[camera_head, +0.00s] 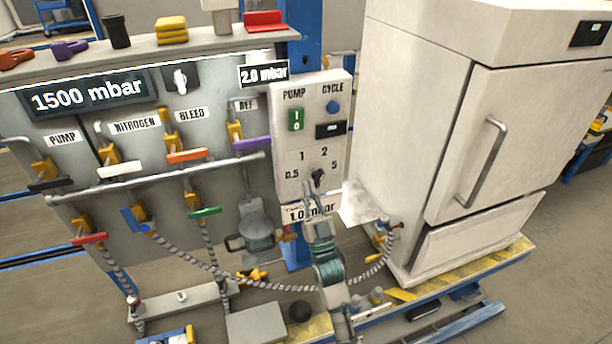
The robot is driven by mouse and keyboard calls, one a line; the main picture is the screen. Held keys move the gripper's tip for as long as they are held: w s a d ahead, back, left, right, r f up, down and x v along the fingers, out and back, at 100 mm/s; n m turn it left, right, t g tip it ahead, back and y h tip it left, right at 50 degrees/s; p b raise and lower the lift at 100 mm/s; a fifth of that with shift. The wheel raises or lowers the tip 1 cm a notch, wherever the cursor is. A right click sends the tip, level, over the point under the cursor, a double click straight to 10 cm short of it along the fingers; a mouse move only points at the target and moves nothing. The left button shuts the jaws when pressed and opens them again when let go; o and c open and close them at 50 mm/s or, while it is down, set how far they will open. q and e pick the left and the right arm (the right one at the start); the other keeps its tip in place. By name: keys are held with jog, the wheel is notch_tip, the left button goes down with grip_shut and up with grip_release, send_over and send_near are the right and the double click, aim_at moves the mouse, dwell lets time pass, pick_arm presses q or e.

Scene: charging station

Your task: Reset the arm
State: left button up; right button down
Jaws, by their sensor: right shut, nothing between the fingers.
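My right arm (329,270) rises from the bottom middle of the head view. My right gripper (310,194) is at its upper end, shut and empty. It is just below the black selector knob (318,177) on the white control box (339,140). I cannot tell whether the fingertips touch the knob or the box. The gripper and wrist partly cover the 1.0 mbar label (297,213). My left gripper is not in view.
A grey panel (75,125) with several coloured valve handles and displays stands at the left. A white cabinet (490,150) with a door handle (483,163) stands at the right. Braided hoses (185,258) run low in front of the panel. Grey floor shows at the lower right.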

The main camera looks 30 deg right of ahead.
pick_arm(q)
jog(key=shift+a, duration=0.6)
pick_arm(e)
jog(key=shift+s+a, duration=0.1)
jog(key=shift+a, duration=0.6)
